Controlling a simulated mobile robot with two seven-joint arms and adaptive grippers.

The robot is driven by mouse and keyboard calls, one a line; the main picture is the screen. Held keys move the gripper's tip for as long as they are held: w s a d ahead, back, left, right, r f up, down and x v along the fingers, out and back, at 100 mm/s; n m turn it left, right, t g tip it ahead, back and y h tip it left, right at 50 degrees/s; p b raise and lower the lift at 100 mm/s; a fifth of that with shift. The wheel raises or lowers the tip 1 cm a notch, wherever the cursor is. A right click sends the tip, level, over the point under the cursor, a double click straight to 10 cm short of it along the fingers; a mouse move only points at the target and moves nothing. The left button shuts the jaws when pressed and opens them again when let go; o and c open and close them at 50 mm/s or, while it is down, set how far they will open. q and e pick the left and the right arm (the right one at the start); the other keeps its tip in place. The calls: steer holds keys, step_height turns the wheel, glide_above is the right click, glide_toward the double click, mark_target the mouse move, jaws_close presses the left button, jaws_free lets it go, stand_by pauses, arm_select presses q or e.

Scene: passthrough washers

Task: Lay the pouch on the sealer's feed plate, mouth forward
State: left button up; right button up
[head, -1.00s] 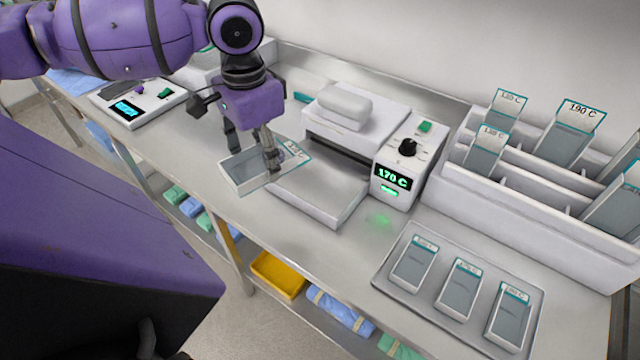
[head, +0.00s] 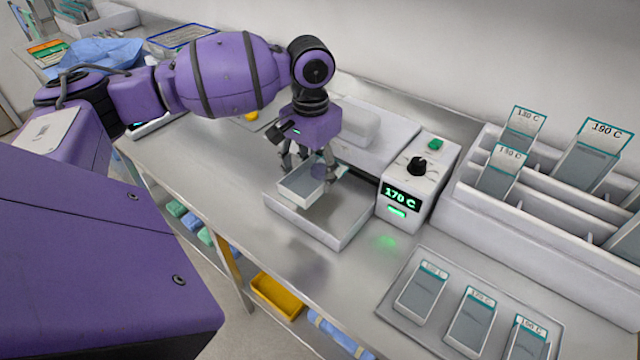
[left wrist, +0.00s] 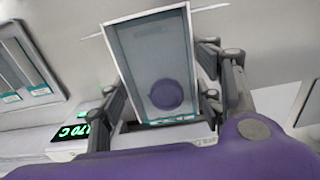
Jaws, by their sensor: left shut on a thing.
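My left gripper (head: 312,170) is shut on a clear, pale-rimmed pouch (head: 299,187) and holds it over the sealer's feed plate (head: 338,222). In the head view the pouch is over the plate's left-back part, and its far end is hidden by the fingers. I cannot tell whether it touches the plate. In the left wrist view the pouch (left wrist: 150,50) lies between the fingers, with a teal band across its lower end. The sealer (head: 408,185) reads 170 C in green, and its slot is mostly hidden behind my gripper.
A tray (head: 393,308) with several pouches lies at the front right. A white rack (head: 520,220) of pouches labelled 130 C and 190 C stands behind it. A yellow bin (head: 277,296) sits on the shelf below. The counter left of the plate is clear.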

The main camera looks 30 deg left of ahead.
mark_target(317, 170)
arm_select(q)
steer(key=shift+w+d+f, duration=0.15)
steer(key=shift+w+f, duration=0.5)
steer(key=shift+f, duration=0.1)
steer(key=shift+w+f, duration=0.15)
steer(key=shift+f, duration=1.5)
steer(key=o, duration=1.1)
steer(key=shift+f, duration=0.15)
step_height(317, 170, up, 12)
steer(key=shift+r, duration=0.15)
